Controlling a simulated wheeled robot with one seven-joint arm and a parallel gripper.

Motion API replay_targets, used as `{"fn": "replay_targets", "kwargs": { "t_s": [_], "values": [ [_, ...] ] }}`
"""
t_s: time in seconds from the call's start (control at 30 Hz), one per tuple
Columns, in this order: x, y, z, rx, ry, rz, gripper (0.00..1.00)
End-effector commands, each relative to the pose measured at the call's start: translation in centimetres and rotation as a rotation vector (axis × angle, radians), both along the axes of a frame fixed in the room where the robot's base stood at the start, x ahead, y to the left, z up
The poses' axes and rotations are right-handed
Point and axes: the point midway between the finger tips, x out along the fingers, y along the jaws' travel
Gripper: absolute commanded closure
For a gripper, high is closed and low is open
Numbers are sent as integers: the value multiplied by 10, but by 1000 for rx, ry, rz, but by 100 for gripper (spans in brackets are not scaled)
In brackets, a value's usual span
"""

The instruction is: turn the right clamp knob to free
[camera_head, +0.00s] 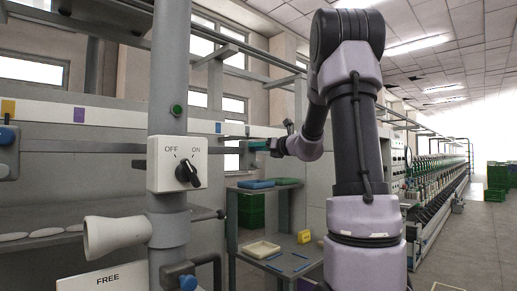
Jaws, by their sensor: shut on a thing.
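The right clamp (247,157) sits at the right end of a grey rail, behind the switch post. A small blue-green knob (258,145) shows there, at the tips of my gripper (267,146). My gripper reaches in from the right and is shut on this knob. The fingers are small in the view and partly cover the knob, so its turn angle cannot be read. Another clamp with a blue knob (7,136) is at the far left edge. A plate marked FREE (107,280) is at the lower left.
A grey post (167,90) stands in front, carrying an OFF/ON switch box (165,177), a white cone (117,235) and a low blue knob (188,282). A shelf cart (285,250) with trays stands below my arm. The aisle at right is clear.

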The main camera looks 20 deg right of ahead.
Motion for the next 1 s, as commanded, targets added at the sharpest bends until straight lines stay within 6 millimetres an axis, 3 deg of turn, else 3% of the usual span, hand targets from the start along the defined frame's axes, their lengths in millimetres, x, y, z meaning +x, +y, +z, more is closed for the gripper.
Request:
{"fn": "replay_targets", "kwargs": {
  "t_s": [1.0],
  "values": [
    [-1,1,0,868,358,-2,100]
  ]
}}
